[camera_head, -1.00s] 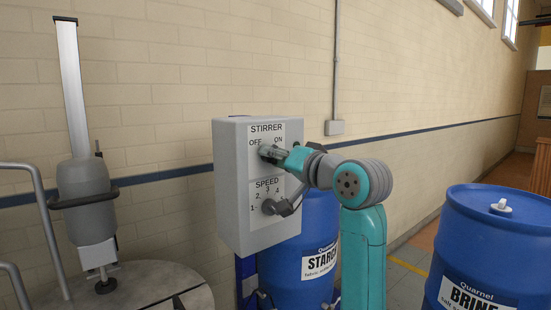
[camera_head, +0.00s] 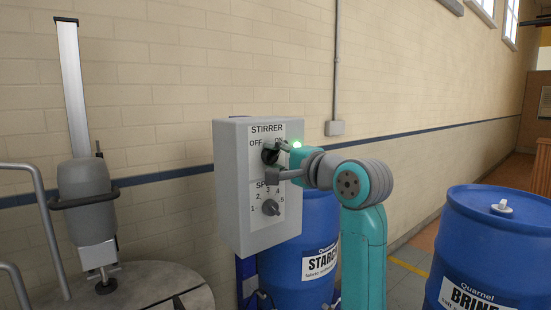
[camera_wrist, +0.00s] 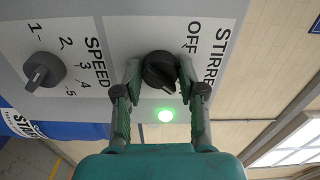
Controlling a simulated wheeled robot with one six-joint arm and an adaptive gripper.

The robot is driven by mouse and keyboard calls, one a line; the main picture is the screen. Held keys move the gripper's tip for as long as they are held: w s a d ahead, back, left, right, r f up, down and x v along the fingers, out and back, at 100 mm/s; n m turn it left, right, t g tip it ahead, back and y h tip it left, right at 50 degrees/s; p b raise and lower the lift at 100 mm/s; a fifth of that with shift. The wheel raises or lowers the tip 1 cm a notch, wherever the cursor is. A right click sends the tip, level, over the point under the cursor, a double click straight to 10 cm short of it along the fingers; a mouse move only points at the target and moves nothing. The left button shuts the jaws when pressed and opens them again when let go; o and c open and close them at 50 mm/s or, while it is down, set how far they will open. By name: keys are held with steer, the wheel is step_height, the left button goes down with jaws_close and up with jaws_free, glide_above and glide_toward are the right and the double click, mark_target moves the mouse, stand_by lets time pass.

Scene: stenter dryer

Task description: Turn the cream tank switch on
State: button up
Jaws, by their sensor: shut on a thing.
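A grey control box (camera_head: 231,190) carries a white label reading STIRRER with OFF and ON, and a dark rotary switch (camera_head: 269,155). No cream tank label is readable. My gripper (camera_head: 280,160) reaches the box from the right, one finger above the other. In the wrist view my gripper (camera_wrist: 160,72) is shut on the switch (camera_wrist: 160,66), one finger on each side. A green lamp (camera_head: 296,144) glows by the ON mark; it also glows between the fingers in the wrist view (camera_wrist: 166,115). The fingers partly cover the ON and SPEED lettering.
A SPEED knob (camera_head: 270,207) sits just below on the same box. A blue starch drum (camera_head: 320,240) stands behind my arm, and a brine drum (camera_head: 475,250) at the right. A stirrer motor (camera_head: 84,190) stands above a round tank lid (camera_head: 150,285) at the left.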

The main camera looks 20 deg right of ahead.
steer(key=shift+f+m, duration=0.1)
steer(key=shift+m, duration=0.3)
steer(key=o, duration=1.1)
steer(key=shift+o, duration=0.2)
steer(key=shift+s+d, duration=0.1)
steer(key=v, duration=1.1)
steer(key=shift+s, duration=0.35)
steer(key=shift+d, duration=0.15)
